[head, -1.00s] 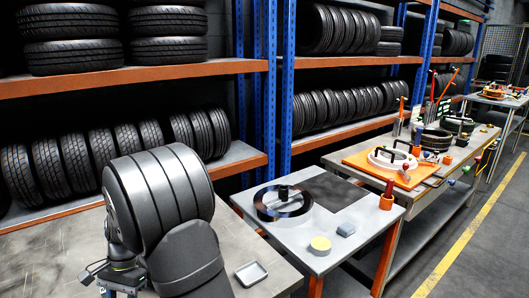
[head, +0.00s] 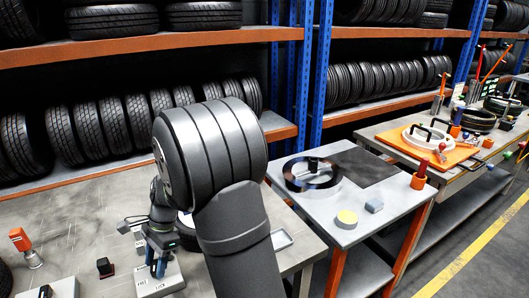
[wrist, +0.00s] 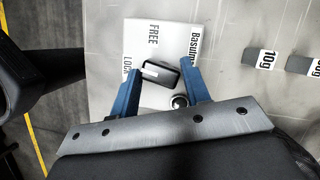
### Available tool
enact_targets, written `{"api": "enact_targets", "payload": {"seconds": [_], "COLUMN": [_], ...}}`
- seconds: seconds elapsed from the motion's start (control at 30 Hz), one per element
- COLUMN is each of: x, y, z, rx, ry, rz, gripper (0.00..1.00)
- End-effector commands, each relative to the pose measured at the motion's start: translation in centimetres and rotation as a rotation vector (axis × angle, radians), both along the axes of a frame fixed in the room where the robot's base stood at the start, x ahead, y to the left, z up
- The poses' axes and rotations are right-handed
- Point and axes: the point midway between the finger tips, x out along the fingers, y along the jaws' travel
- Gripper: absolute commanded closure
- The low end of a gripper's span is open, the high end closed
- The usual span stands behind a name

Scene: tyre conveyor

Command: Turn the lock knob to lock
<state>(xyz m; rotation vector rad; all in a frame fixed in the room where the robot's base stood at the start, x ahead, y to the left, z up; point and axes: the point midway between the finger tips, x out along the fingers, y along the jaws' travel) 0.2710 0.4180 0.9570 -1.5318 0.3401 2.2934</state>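The lock knob (wrist: 161,74), a dark rounded block, sits on a white plate (wrist: 166,35) marked FREE and LOCK in the wrist view. My gripper (wrist: 160,65) has its two blue fingers apart, one on each side of the knob. A narrow gap shows on both sides, though I cannot tell how deep the fingertips reach. A round metal-rimmed part (wrist: 179,101) lies between the fingers, nearer the palm. In the head view my gripper (head: 157,264) points down over the white plate (head: 160,287) on the bench; the knob is hidden there.
Blocks labelled 10g (wrist: 263,61) and similar lie to the right in the wrist view. An orange-topped tool (head: 22,242) and a small black block (head: 105,267) stand left of the plate. A shallow tray (head: 283,239) lies right of my arm.

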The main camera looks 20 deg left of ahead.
Motion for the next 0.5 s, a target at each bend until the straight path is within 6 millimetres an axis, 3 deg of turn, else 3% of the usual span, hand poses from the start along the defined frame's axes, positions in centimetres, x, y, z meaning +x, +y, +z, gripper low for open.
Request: {"api": "enact_targets", "payload": {"seconds": [0.13,0.23,0.37,0.5], "x": [0.0,0.0,-0.2,-0.4], "y": [0.0,0.3,0.9,0.9], "z": [0.1,1.5,6.3,12.3], "rx": [0.001,0.015,0.05,0.056], "ry": [-0.002,-0.036,-0.154,-0.296], "rz": [0.005,0.081,0.363,0.703], "gripper": [0.58,0.58,0.58,0.58]}}
